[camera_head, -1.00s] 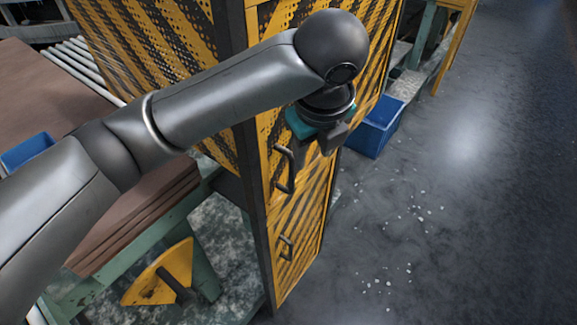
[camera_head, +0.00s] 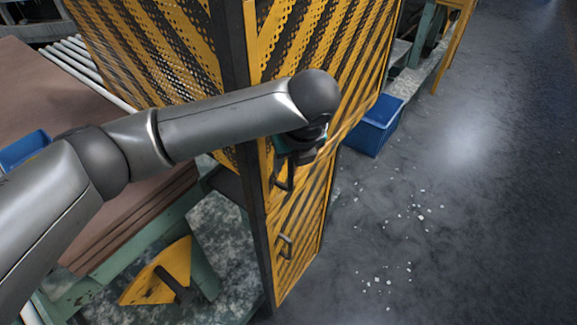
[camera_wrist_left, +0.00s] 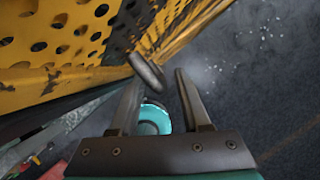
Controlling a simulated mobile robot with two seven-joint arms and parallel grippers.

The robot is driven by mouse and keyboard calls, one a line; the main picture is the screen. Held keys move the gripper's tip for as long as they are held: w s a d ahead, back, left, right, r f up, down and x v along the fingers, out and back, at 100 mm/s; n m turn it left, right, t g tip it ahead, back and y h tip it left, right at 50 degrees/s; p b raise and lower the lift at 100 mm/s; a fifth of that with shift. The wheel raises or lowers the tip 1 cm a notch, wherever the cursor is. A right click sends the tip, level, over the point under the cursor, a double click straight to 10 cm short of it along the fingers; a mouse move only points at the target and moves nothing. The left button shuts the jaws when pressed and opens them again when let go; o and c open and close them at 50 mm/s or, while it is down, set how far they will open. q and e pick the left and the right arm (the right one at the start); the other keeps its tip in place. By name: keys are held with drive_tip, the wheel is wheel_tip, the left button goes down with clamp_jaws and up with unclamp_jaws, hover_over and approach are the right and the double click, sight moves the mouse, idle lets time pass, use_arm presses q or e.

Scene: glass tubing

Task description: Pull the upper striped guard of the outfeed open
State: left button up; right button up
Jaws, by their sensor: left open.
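The upper yellow-and-black striped guard (camera_head: 320,60) of the outfeed is a tall perforated panel and looks shut. Its dark bar handle (camera_head: 283,178) is partly hidden by my left gripper (camera_head: 296,160), which is right at it. In the left wrist view the handle (camera_wrist_left: 147,70) shows just beyond the fingertips, nearer the left finger. My left gripper (camera_wrist_left: 158,80) is open, with nothing held; whether a finger touches the handle I cannot tell. The lower striped guard (camera_head: 305,225) with its own handle (camera_head: 285,246) sits below. My right gripper is not in view.
A blue bin (camera_head: 374,127) stands on the floor behind the guard. The grey floor (camera_head: 450,220) on the right is open, with small white bits scattered on it. A table with brown sheets (camera_head: 60,100) and a yellow plate (camera_head: 165,272) are on the left.

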use_arm(q)
drive_tip(key=shift+x, duration=1.4)
drive_tip(key=shift+c, duration=0.3)
clamp_jaws()
